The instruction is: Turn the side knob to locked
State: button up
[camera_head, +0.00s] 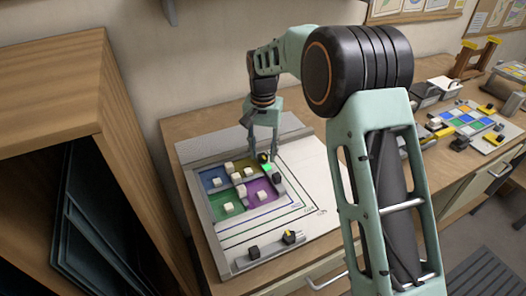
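A board (322,203) lies on the wooden bench, with coloured glass panes in a frame. A small dark knob with a yellow mark (263,157) sits at the frame's upper right corner, beside a bright green patch (267,168). A second dark knob (278,178) is just below it on the right side. Two more dark knobs, one plain (253,252) and one yellow-marked (289,237), sit on the grey front strip. I cannot tell which is the side knob. My gripper (263,154) points down with fingers apart, one either side of the upper corner knob; contact is unclear.
Several white cubes (240,178) stand on the panes. A wooden cabinet (85,90) rises close at the left. A second colourful board (472,122) with clamps and boxes is farther right. The board's right part is bare.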

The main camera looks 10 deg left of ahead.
aim_at(263, 154)
jog(key=shift+o, duration=0.5)
notch_tip(263, 154, up, 12)
dwell(0.3)
